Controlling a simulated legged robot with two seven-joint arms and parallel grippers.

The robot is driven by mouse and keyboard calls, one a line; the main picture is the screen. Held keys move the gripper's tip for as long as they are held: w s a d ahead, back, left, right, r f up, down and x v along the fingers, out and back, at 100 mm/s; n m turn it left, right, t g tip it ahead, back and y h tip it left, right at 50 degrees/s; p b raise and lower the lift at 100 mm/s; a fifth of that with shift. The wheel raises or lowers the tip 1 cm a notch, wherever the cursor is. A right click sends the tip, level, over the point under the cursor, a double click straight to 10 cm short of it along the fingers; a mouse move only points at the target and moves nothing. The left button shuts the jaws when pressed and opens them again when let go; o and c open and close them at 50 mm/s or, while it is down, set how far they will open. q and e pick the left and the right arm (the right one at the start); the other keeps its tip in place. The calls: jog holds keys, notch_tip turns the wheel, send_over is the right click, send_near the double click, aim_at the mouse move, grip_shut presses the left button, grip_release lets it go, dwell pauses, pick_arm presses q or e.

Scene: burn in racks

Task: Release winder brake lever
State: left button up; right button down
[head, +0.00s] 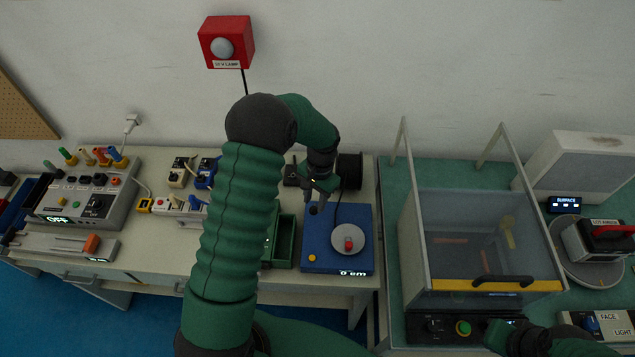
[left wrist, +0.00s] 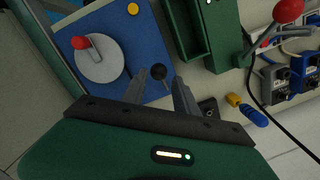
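The winder is a blue box (head: 322,254) with a grey disc (head: 348,239), a red crank knob (head: 348,244), a yellow button and a "0 cm" display. A dark ball-topped lever (left wrist: 160,71), apparently the brake lever, rises near the box's edge in the left wrist view. It also shows small in the head view (head: 314,210). My left gripper (head: 319,197) hangs over that edge of the box. In the left wrist view the left gripper (left wrist: 159,80) is open, with the ball between or just beyond its fingertips; contact cannot be told. My right gripper (head: 507,337) is low at right, its fingers unclear.
A green tray (head: 284,241) stands left of the winder, and a black spool (head: 349,170) behind it. A clear-walled enclosure (head: 480,240) stands to the right. A power unit (head: 85,203) showing "OFF" is at far left. A red lamp box (head: 227,42) hangs on the wall.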

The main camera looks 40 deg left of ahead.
pick_arm(q)
notch_tip(320, 180, up, 12)
jog(key=w+b, duration=0.1)
jog(key=shift+w+d, duration=0.2)
jog(key=shift+d, duration=0.05)
jog(key=s+d+f+t+b, duration=0.1)
jog(key=s+d+f+t, duration=0.1)
jog(key=s+d, duration=0.4)
jog(key=s+d+f+t+b, duration=0.1)
jog(key=s+d+f+t, duration=0.1)
jog(key=s+d, duration=0.4)
jog(key=s, duration=0.3)
jog(key=shift+d+f+n+b, duration=0.15)
jog(key=shift+f+n+b, duration=0.2)
jog(key=shift+n+b, duration=0.05)
jog(key=shift+s+d, duration=0.15)
jog(key=shift+s, duration=0.05)
jog(key=shift+d, duration=0.1)
